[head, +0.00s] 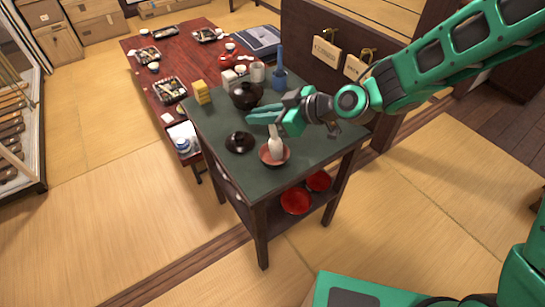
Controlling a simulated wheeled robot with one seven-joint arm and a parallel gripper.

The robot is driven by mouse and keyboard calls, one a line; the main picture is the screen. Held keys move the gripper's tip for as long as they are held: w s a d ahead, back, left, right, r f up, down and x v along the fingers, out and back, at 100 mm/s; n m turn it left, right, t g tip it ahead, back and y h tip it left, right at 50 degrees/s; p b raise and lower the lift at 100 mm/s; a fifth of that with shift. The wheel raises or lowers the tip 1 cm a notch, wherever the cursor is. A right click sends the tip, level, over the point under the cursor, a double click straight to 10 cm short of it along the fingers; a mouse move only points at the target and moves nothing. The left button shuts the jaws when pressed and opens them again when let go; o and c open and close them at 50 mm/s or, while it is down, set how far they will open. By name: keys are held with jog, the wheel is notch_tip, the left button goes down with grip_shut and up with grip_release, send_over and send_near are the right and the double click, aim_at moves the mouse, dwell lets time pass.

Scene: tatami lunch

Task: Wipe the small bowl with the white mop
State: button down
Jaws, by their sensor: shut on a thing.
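My gripper (265,117) is over the front part of the dark green-topped side table (311,149), its green fingers pointing left. It is shut on the white mop (276,147), which hangs upright below the fingers. The mop's white head is down in the small reddish-brown bowl (266,159) near the table's front edge and appears to touch its inside; exact contact is too small to tell. The mop hides the middle of the bowl. The fingers partly hide the mop's upper end.
A black pot (245,96), a black lid (239,143), a yellow block (202,92) and a blue bottle (279,79) share the tabletop. Red bowls (296,201) sit on the lower shelf. A low red table (190,55) with dishes stands behind. The tatami in front is clear.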

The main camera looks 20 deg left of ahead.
jog(key=shift+s+m+t+h, duration=0.1)
jog(key=shift+m+t+h, duration=1.45)
jog(key=shift+m, duration=0.6)
jog(key=shift+w+m+t+h, duration=0.1)
jog(key=shift+m+t+h, duration=1.4)
jog(key=shift+m, duration=0.6)
jog(key=shift+s+m+t+h, duration=0.1)
jog(key=shift+m+t+h, duration=1.4)
jog(key=shift+m, duration=0.65)
jog(key=shift+n+g+y, duration=1.5)
jog(key=shift+n+g, duration=0.2)
jog(key=shift+n, duration=0.6)
jog(key=shift+n+g+y, duration=1.55)
jog(key=shift+n+g, duration=0.2)
jog(key=shift+n, duration=0.55)
jog(key=shift+n+g+y, duration=1.5)
jog(key=shift+n+g, duration=0.2)
jog(key=shift+n, duration=0.6)
jog(key=shift+f, duration=0.1)
